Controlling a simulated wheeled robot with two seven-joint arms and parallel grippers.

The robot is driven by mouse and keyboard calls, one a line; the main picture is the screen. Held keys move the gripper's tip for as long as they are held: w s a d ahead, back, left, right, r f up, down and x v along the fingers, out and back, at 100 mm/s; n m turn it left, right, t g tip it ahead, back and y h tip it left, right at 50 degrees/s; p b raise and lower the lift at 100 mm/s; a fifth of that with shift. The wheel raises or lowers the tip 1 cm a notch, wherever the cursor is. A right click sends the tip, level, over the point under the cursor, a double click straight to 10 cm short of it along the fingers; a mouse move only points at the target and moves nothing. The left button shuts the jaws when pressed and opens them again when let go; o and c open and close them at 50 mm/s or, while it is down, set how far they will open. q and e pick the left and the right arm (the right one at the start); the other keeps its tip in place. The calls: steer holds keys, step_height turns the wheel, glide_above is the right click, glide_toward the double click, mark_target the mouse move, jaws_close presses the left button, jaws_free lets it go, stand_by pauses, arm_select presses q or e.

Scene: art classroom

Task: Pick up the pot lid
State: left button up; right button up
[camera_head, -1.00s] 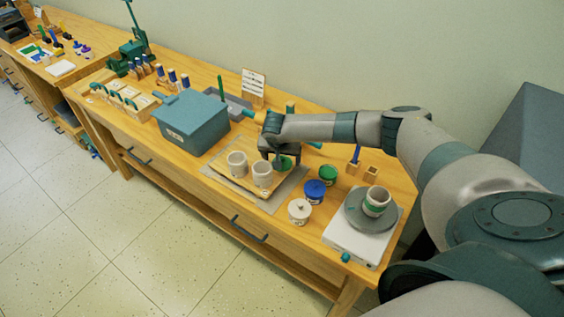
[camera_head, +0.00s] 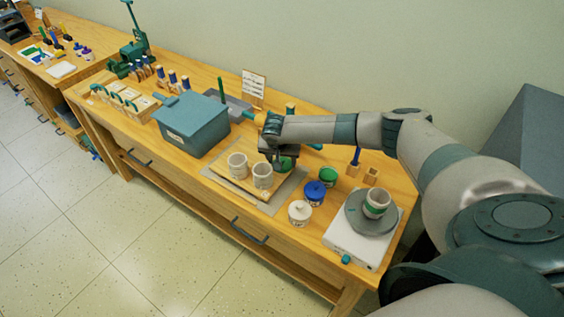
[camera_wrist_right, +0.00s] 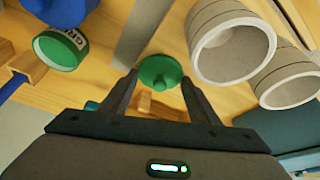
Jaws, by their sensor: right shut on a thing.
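The green pot lid (camera_head: 285,164) lies at the far right part of the board with the cups, partly hidden by my right gripper (camera_head: 277,161). In the right wrist view the round green lid (camera_wrist_right: 160,68) with its small knob is between the two fingers of my right gripper (camera_wrist_right: 160,78), which is shut on it. I cannot tell whether the lid is clear of the surface. The open green pot (camera_head: 328,175) stands to the right; its green rim also shows in the wrist view (camera_wrist_right: 60,49). My left gripper is out of view.
Two grey cups (camera_head: 238,165) (camera_head: 262,174) stand close left of the gripper. A blue lidded pot (camera_head: 315,192) and a white lidded pot (camera_head: 299,211) stand in front right. A blue-grey box (camera_head: 191,124) is left; a turntable (camera_head: 371,212) holds a cup at right.

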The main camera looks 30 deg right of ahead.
steer(key=shift+r, duration=0.4)
steer(key=r, duration=0.1)
steer(key=r+b, duration=0.2)
steer(key=shift+s+d+r, duration=0.1)
steer(key=shift+s+d, duration=0.1)
steer(key=shift+d, duration=0.1)
steer(key=s+d+r+b, duration=0.3)
steer(key=s+d+r, duration=0.4)
steer(key=d, duration=0.1)
steer(key=shift+s+b, duration=0.25)
steer(key=shift+b, duration=0.1)
steer(key=n+t+y+b, duration=0.1)
steer(key=n, duration=0.3)
glide_toward(284, 161)
steer(key=s+a+r, duration=0.4)
steer(key=a+r, duration=0.2)
steer(key=s+a+r+n+y, duration=0.1)
steer(key=s+a+r+n, duration=0.1)
steer(key=a, duration=0.5)
steer(key=s+a+r+n+y+b, duration=0.1)
steer(key=s+a+r+n, duration=0.1)
steer(key=a, duration=0.5)
steer(key=shift+s+a+r+n+b, duration=0.15)
steer(key=shift+s+r+n+b, duration=0.15)
steer(key=shift+s+r, duration=0.4)
steer(key=shift+w, duration=0.1)
